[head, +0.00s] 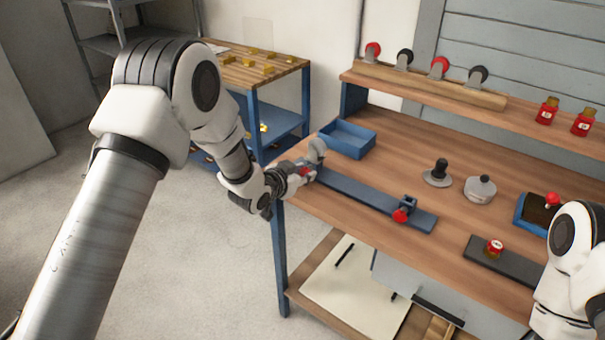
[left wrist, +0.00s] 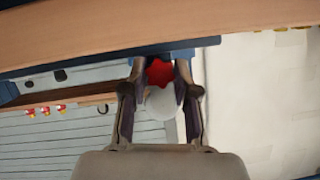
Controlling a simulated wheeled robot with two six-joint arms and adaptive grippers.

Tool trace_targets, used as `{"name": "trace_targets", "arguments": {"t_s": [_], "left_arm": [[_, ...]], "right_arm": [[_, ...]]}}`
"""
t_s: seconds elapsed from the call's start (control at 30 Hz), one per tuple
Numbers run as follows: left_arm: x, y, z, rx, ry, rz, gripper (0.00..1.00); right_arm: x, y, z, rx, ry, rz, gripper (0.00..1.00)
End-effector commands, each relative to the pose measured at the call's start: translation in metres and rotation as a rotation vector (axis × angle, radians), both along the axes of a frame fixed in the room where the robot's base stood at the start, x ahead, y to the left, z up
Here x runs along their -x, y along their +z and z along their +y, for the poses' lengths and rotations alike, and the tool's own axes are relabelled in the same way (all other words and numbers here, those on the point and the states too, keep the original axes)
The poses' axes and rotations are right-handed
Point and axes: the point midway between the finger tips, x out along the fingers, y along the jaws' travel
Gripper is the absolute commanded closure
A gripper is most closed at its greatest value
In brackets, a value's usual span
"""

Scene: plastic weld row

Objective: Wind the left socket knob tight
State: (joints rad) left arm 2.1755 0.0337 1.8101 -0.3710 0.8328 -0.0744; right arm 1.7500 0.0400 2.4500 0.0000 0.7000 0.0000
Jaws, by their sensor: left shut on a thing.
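The left socket's red star-shaped knob (left wrist: 159,73) sits between the two fingers of my left gripper (left wrist: 160,80) in the left wrist view. The gripper is shut on it. In the head view my left gripper (head: 305,173) is at the left end of a long blue-grey bar (head: 350,191), and it hides most of the knob and socket there. A pale grey curved piece (head: 317,149) stands up at that end. The right socket (head: 409,202), with its own red knob (head: 400,216), is near the bar's right end. My right gripper does not show.
An empty blue tray (head: 347,139) lies behind the bar. A black-knobbed tool (head: 438,174) and a grey round lidded piece (head: 480,190) stand to the right. A dark plate (head: 480,258) carries a small red-labelled jar (head: 494,249). A shelf (head: 440,108) runs along the back.

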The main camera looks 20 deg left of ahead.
Motion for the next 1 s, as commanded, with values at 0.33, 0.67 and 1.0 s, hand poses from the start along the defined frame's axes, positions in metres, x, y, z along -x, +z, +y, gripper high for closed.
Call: {"name": "trace_targets", "arguments": {"t_s": [0.33, 0.67, 1.0], "left_arm": [[0.000, 0.001, 0.000, 0.002, 0.000, -0.002, 0.45], [0.018, 0.009, 0.006, 0.002, 0.001, -0.001, 0.45], [0.091, 0.040, 0.027, 0.004, 0.003, -0.001, 0.45]], "right_arm": [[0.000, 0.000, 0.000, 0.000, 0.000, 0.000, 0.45], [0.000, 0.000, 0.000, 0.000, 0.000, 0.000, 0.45], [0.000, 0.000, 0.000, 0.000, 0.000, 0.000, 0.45]]}}
